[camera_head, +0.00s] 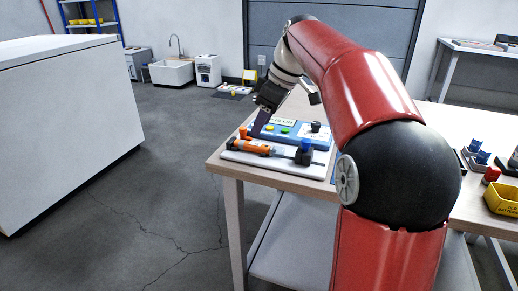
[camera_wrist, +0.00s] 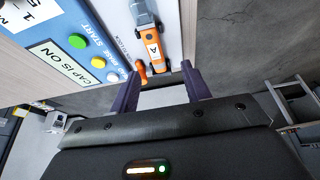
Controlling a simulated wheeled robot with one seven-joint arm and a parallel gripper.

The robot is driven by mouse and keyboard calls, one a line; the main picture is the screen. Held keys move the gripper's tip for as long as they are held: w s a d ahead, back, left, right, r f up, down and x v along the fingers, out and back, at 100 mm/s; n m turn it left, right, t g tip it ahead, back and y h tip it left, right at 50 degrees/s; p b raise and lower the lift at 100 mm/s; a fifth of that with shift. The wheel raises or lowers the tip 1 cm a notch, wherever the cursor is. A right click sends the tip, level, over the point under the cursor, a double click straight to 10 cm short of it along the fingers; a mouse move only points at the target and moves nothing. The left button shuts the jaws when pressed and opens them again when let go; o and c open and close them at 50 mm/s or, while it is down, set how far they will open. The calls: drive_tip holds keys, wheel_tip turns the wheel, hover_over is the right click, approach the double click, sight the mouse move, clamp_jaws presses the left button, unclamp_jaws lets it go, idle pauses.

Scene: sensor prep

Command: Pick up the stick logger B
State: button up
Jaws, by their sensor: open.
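An orange and grey stick logger (camera_head: 258,147) lies on a white board (camera_head: 310,171) at the near edge of the table. In the wrist view this stick logger (camera_wrist: 152,45) carries a label reading "A"; I see no stick labelled B. My gripper (camera_head: 262,119) hangs over the left end of the table, just behind the logger. In the wrist view my gripper (camera_wrist: 164,80) is open, its two purple fingers apart and nothing between the tips. The logger's near end lies just ahead of the gap.
A small orange knob (camera_wrist: 141,69) is beside the logger's end. A dark block with a blue top (camera_head: 305,150) is at the board's right. A yellow bin (camera_head: 503,199) is at far right.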

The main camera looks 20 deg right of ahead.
sight(253, 143)
drive_tip(key=x, duration=0.6)
drive_tip(key=shift+w+d+f, duration=0.15)
drive_tip(key=shift+w+f, duration=0.2)
clamp_jaws()
drive_tip(key=shift+r, duration=0.1)
